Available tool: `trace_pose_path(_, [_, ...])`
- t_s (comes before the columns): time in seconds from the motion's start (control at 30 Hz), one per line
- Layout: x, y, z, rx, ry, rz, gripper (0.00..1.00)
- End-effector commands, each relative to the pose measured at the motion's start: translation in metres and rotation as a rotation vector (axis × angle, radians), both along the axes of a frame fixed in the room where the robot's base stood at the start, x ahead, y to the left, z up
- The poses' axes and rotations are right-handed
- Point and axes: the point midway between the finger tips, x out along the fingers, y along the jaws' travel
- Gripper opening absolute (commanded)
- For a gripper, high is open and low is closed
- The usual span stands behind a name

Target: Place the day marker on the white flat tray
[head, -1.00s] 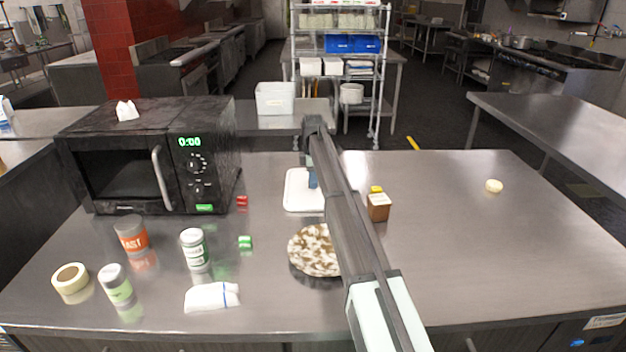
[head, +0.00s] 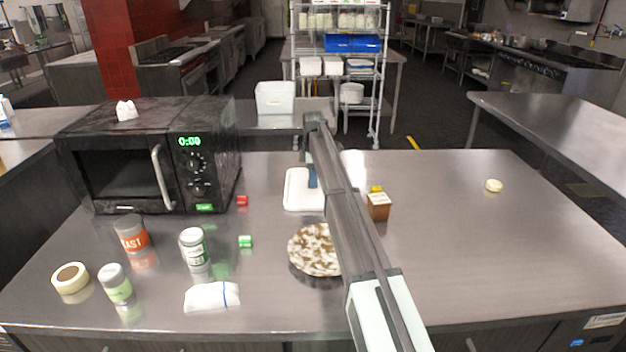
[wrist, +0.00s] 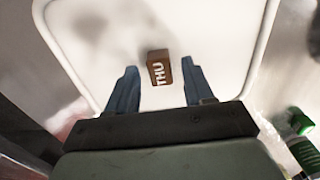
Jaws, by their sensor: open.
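The day marker (wrist: 158,70) is a small brown block with "THU" in white letters. In the wrist view it lies on the white flat tray (wrist: 215,22), a little beyond my fingertips. My gripper (wrist: 158,80) is open, one blue finger on each side of the marker's near end, with clear gaps to it. In the head view the white tray (head: 298,192) lies on the counter right of the microwave, partly covered by my arm. My gripper (head: 312,178) is over the tray there, and the marker is hidden.
A brown box (head: 378,207) stands right of my arm. A mottled round plate (head: 313,252) lies in front of the tray. The black microwave (head: 150,160), red block (head: 242,201) and green block (head: 245,241) are to the left. The right counter is mostly clear.

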Motion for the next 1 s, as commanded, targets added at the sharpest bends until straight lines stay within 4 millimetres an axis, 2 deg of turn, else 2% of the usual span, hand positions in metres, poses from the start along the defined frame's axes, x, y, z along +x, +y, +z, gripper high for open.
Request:
trace_pose_path(0.3, [0.001, 0.0, 0.058, 0.0, -0.001, 0.0, 0.52])
trace_pose_path(0.5, [0.001, 0.0, 0.09, 0.0, -0.001, 0.0, 0.52])
trace_pose_path(0.7, [0.0, 0.0, 0.107, 0.0, 0.001, 0.0, 0.52])
trace_pose_path(1.0, [0.0, 0.0, 0.111, 0.0, 0.001, 0.0, 0.52])
